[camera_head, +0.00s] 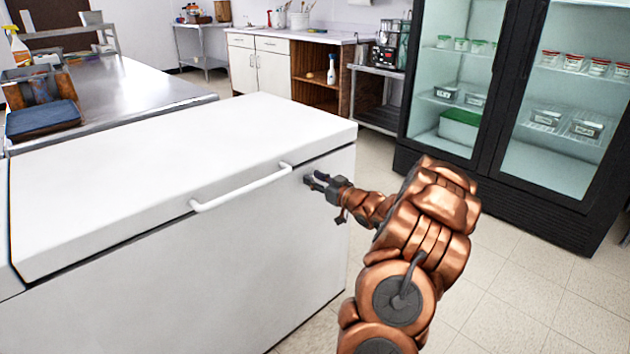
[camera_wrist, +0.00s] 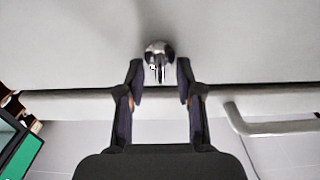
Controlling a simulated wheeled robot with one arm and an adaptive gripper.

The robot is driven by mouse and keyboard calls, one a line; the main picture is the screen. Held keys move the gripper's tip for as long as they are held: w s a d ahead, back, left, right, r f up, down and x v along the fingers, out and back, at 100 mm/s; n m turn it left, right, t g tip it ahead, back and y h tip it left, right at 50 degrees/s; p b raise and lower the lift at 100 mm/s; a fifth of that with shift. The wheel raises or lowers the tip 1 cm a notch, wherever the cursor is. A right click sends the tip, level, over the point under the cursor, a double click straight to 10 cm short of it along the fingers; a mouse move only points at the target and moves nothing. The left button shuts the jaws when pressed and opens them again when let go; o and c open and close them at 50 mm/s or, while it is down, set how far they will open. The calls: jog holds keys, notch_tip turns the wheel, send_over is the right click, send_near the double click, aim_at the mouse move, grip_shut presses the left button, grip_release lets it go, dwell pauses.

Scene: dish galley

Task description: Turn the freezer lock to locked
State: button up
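The white chest freezer (camera_head: 270,235) stands in the left and middle of the head view with its lid down. Its lock is a small round chrome piece (camera_wrist: 159,56) on the white front face, seen in the wrist view. In the head view the lock is hidden by my gripper. My gripper (camera_head: 313,179) is at the freezer's front, right of the white lid handle (camera_head: 240,190). In the wrist view my gripper (camera_wrist: 158,75) is open, with one finger on each side of the lock's lower part. I cannot tell if the fingers touch it, or which way the lock is turned.
The lid handle also shows in the wrist view (camera_wrist: 265,128), close to the right finger. A glass-door fridge (camera_head: 500,110) stands at the right. The tiled floor (camera_head: 510,290) at lower right is clear.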

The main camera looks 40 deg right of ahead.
grip_shut()
dwell(0.3)
jog(key=shift+f+n+b, duration=0.1)
jog(key=shift+n+b, duration=0.2)
jog(key=shift+b, duration=0.05)
jog(key=shift+a+f+n+b, duration=0.15)
jog(key=shift+a+n+b, duration=0.05)
jog(key=shift+n+b, duration=2.7)
jog(key=shift+a+f+n+b, duration=0.15)
jog(key=shift+f+n+b, duration=0.05)
jog(key=shift+n+b, duration=2.7)
jog(key=shift+a+f+n+b, duration=0.15)
jog(key=shift+a+n+b, duration=0.05)
jog(key=shift+n+b, duration=2.7)
